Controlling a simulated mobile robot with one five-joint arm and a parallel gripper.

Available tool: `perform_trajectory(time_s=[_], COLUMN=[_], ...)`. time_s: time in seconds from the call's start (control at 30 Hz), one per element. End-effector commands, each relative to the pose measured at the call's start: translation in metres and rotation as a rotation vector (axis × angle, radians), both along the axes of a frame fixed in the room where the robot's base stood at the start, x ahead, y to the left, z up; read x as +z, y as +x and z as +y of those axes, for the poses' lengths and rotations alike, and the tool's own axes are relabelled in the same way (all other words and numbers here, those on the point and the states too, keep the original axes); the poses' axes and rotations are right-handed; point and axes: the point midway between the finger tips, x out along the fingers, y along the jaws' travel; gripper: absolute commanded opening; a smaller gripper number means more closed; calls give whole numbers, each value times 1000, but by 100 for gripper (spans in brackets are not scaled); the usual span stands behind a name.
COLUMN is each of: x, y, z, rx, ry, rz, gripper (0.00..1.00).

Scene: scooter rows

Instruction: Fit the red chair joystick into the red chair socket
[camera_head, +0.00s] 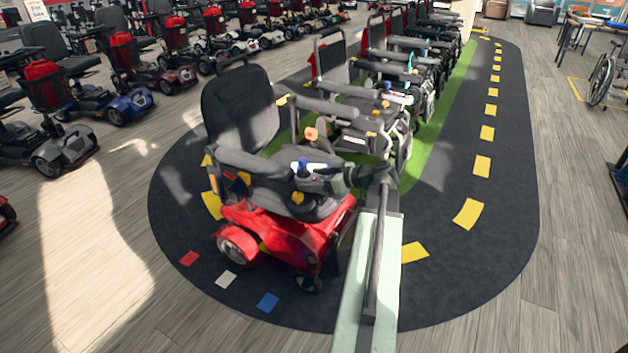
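The red chair (285,234) is a power chair with a red base, black seat and tall black backrest. It stands on the dark mat at the picture's centre. My gripper (303,172) is over the chair's seat and armrest area, at the end of my dark arm reaching in from the right. A small blue and white part shows at the gripper's end. I cannot tell whether it is the joystick or whether the fingers are shut on it. An orange-yellow piece (297,198) shows just below the gripper. The socket is not clearly distinguishable; my gripper may hide it.
More chairs (360,110) stand in a row close behind on a green strip (437,140). Scooters (120,95) fill the left and back. The black mat (490,245) with yellow dashes is clear at right. A wheelchair (603,75) stands at far right.

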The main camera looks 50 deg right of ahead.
Motion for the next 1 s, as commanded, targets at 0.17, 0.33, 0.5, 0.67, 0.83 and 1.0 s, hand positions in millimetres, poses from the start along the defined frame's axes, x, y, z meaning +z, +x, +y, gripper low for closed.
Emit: perform_trajectory(time_s=[0.17, 0.33, 0.5, 0.67, 0.83, 1.0], x=[0, 4, 19, 29, 30, 29], y=[0, -7, -37, -61, -71, -71], z=[0, -2, -9, -15, -17, -17], rx=[0, -2, -3, -2, -1, 0], ry=[0, -1, 0, 0, 0, 0], rz=[1, 2, 1, 1, 0, 0], gripper=[76, 76, 76, 76, 76, 76])
